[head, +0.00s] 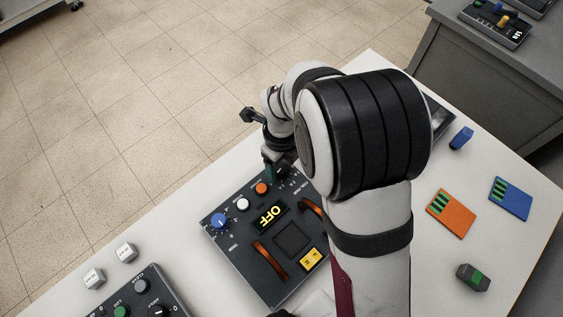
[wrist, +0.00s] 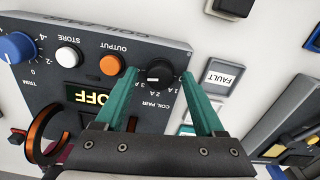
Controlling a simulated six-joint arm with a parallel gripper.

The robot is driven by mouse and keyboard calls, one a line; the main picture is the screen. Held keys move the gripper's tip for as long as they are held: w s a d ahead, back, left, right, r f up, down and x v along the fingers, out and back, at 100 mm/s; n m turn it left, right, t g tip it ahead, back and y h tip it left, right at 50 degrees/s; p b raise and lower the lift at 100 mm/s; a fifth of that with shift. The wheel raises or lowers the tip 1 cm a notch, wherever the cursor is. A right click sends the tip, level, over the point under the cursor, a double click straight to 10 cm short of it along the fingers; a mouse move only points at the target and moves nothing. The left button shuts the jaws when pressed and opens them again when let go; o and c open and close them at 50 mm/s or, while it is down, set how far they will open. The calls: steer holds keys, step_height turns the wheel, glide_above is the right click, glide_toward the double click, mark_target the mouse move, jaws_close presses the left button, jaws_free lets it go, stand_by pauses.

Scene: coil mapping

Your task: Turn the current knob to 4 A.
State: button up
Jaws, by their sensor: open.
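The current knob (wrist: 159,73) is a small round black knob at the corner of the dark coil panel (head: 232,248). Amp marks and the words COIL PAIR are printed beside it, upside down in the wrist view. A small light mark shows on the knob, but its exact setting is too small to read surely. My gripper (wrist: 159,76) is open, its teal fingers on either side of the knob. I cannot tell whether they touch it. In the head view my gripper (head: 277,173) is at the panel's far corner and my arm hides part of the panel.
The panel display (head: 271,214) reads OFF. An orange OUTPUT button (wrist: 110,64), a white STORE button (wrist: 67,58) and a blue TRIM knob (wrist: 16,47) sit beside the knob. Orange arched coils (head: 270,260) stand on the panel. A FAULT tile (wrist: 223,77) lies nearby.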

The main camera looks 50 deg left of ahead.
mark_target(281, 168)
step_height(281, 168, up, 16)
stand_by(0.3)
steer(key=shift+f, duration=0.1)
steer(key=w+d+r+n, duration=0.2)
steer(key=d, duration=0.7)
steer(key=w+d+r+n, duration=0.1)
steer(key=d+r+n, duration=0.1)
steer(key=d, duration=0.8)
steer(key=s+d+f+n+y, duration=0.1)
steer(key=s+d+f+n, duration=0.1)
steer(key=s+d+n, duration=0.5)
steer(key=s+d, duration=0.2)
steer(key=d, duration=0.4)
steer(key=shift+s+f+y, duration=0.2)
steer(key=shift+f+y, duration=0.2)
steer(key=shift+a, duration=0.1)
